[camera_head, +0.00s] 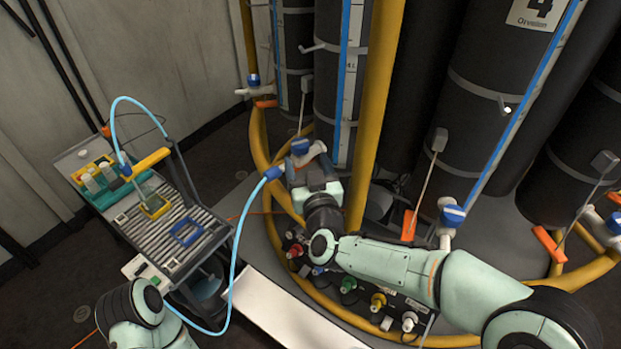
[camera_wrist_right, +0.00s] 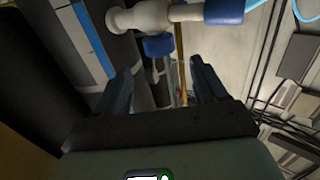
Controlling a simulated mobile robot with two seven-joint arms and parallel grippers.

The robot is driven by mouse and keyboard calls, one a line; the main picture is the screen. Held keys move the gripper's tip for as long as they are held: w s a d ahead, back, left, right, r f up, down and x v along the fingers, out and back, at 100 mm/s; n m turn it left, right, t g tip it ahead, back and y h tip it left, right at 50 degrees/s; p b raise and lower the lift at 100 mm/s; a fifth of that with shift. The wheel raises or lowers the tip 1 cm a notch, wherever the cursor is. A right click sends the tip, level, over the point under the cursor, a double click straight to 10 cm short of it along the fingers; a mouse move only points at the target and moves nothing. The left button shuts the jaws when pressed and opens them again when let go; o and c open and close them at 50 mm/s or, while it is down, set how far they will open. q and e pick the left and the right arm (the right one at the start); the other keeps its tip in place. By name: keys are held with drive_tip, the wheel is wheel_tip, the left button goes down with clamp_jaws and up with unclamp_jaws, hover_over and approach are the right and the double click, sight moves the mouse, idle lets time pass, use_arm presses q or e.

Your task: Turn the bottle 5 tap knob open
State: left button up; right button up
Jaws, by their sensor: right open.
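A white tap with a blue knob (camera_head: 300,146) sits low in front of a dark bottle with a blue level strip (camera_head: 345,85); no number 5 is readable. My right gripper (camera_head: 298,172) is at this tap, just below the knob in the picture. In the right wrist view the fingers (camera_wrist_right: 160,88) stand apart and empty. The blue knob (camera_wrist_right: 158,46) lies just beyond and between the fingertips, under the white tap body (camera_wrist_right: 150,16). I cannot tell whether they touch. A blue hose connector (camera_head: 272,173) is at the tap's outlet side. My left gripper is out of view.
Other blue-knobbed taps are at the left (camera_head: 254,79) and right (camera_head: 452,215). A yellow pipe (camera_head: 376,110) rises close beside my right gripper. The blue hose (camera_head: 235,255) hangs left of it. A trolley (camera_head: 195,255) stands at the left. A bottle label reads 4 (camera_head: 540,11).

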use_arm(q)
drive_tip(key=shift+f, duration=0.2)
use_arm(e)
drive_tip(key=shift+s+d, duration=0.15)
drive_tip(key=shift+s, duration=0.7)
drive_tip(key=shift+s+d, duration=0.15)
drive_tip(key=shift+s, duration=0.7)
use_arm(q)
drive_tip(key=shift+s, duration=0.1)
use_arm(e)
drive_tip(key=shift+f, duration=0.1)
